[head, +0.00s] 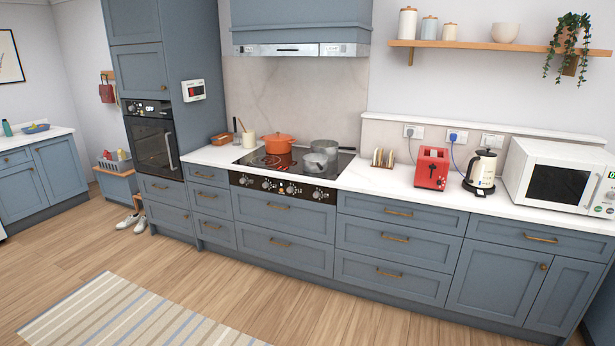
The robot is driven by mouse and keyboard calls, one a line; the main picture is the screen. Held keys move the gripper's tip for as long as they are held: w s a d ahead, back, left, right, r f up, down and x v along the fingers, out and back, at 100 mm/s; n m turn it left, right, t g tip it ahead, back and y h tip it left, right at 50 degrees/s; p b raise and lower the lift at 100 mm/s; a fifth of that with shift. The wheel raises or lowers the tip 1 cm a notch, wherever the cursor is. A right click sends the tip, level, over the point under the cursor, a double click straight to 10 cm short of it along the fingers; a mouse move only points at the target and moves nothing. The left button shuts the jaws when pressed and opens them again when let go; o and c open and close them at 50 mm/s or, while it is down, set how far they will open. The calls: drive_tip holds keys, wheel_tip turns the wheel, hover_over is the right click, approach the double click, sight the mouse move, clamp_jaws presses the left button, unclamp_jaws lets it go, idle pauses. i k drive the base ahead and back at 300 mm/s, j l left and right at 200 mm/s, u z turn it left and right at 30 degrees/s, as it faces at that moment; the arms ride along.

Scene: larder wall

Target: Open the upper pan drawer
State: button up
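Two wide blue-grey drawers sit one above the other under the hob (293,164) in the head view. The upper one, which I take to be the upper pan drawer (252,204), lies just below the black hob control panel (283,188). It looks shut, its front flush with its neighbours. My gripper is not in view.
An orange pot (278,144) and a grey pan (322,150) stand on the hob. Wooden floor (240,290) in front is clear; a striped rug (130,318) lies at the lower left.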

sight(311, 220)
drive_tip(key=i+j+u, duration=0.35)
drive_tip(key=i+u, duration=0.15)
drive_tip(key=i, duration=0.25)
drive_tip(key=i+u, duration=0.5)
drive_tip(key=i, duration=0.25)
drive_tip(key=i+l+u, duration=0.25)
drive_tip(key=i+u, duration=0.25)
drive_tip(key=i, duration=0.3)
drive_tip(key=i+j+z, duration=0.15)
drive_tip(key=i+z, duration=0.2)
drive_tip(key=i, duration=0.35)
drive_tip(key=i+j+z, duration=0.35)
drive_tip(key=i, duration=0.3)
drive_tip(key=i+j+z, duration=0.35)
drive_tip(key=i+j, duration=0.2)
drive_tip(key=i, duration=0.05)
